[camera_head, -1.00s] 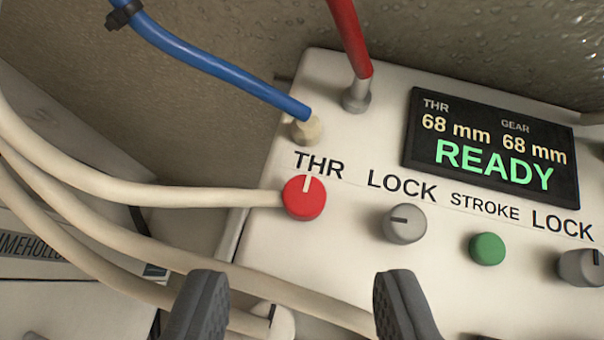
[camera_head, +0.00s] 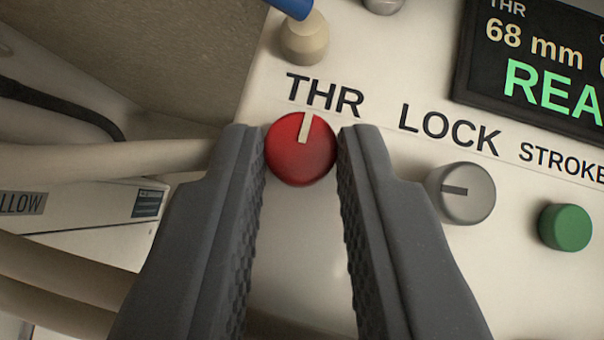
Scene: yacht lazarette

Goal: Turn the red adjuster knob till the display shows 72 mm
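The red adjuster knob (camera_head: 298,158) sits on the white panel under the label THR, its pale pointer line aimed up and slightly right. My gripper (camera_head: 303,150) has one finger on each side of the knob, close to its sides. The fingers are apart, with a narrow gap showing at the knob's right and almost none at its left; I cannot tell whether the left finger touches. The display (camera_head: 540,55) is cut off at the right edge; it shows THR 68 mm and part of a green word.
A grey LOCK knob (camera_head: 461,193) stands just right of my right finger, its pointer roughly level. A green STROKE button (camera_head: 565,227) is farther right. A beige fitting (camera_head: 304,40) with a blue hose (camera_head: 290,6) is above the label. Cream hoses (camera_head: 110,160) run in from the left.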

